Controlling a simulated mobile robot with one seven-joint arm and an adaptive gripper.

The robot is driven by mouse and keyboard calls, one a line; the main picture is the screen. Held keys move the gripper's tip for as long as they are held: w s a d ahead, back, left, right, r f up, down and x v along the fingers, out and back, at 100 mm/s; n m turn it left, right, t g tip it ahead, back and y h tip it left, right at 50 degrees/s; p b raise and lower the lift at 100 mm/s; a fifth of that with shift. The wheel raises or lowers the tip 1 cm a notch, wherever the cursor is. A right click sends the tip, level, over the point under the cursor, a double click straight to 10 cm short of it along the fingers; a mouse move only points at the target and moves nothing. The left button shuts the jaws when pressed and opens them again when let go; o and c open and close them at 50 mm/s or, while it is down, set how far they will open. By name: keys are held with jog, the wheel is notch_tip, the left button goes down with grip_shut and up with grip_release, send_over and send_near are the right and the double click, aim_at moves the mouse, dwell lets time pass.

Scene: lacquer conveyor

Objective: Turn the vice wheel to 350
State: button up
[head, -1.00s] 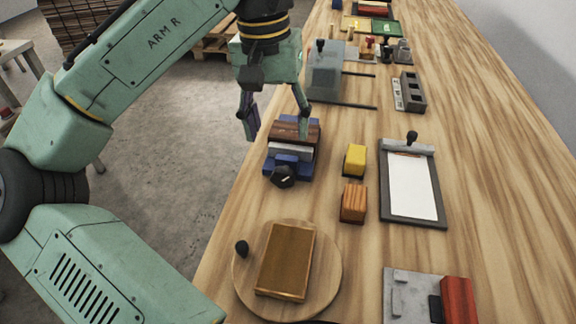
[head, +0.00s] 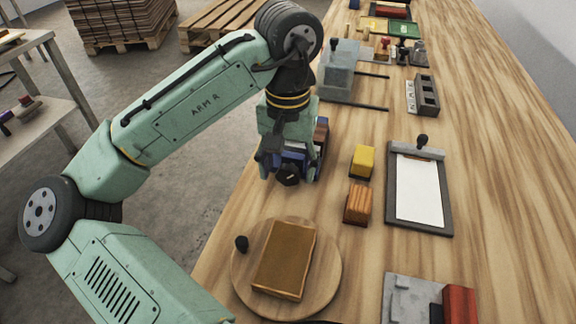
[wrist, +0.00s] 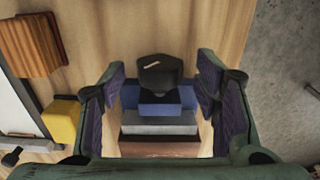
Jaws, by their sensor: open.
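The vice, with blue jaws around a grey and a brown layer, stands near the left edge of the bench. In the head view my gripper hides much of it, but its brown part (head: 321,135) shows. In the wrist view its blue body (wrist: 158,98) lies between my fingers. The black vice wheel (head: 288,175) is at its near end, with a pale mark on it; the wheel also shows in the wrist view (wrist: 160,73). My gripper (wrist: 160,85) is open, pointing down, with one finger on each side of the wheel, apart from it.
A yellow block (head: 362,161) and an orange wooden block (head: 358,203) stand right of the vice. A clipboard (head: 447,190) lies further right. A round board (head: 325,285) with a brown slab is nearer. The bench's left edge is close to the vice.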

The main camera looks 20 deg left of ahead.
jog(key=shift+f, duration=0.3)
jog(key=shift+c, duration=0.4)
jog(key=c, duration=1.1)
jog(key=shift+o, duration=0.2)
jog(key=shift+r, duration=0.1)
jog(key=shift+d+r+y+p, duration=0.1)
jog(key=shift+d+y+p, duration=0.05)
jog(key=shift+y+p, duration=0.6)
jog(key=shift+d+y+p, duration=0.15)
jog(key=shift+y+p, duration=0.65)
jog(key=shift+y, duration=0.25)
jog(key=shift+d+f+y+p, duration=0.15)
jog(key=shift+f+y+p, duration=0.05)
jog(key=shift+y, duration=0.85)
jog(key=shift+d+f+y+p, duration=0.15)
jog(key=shift+y, duration=0.9)
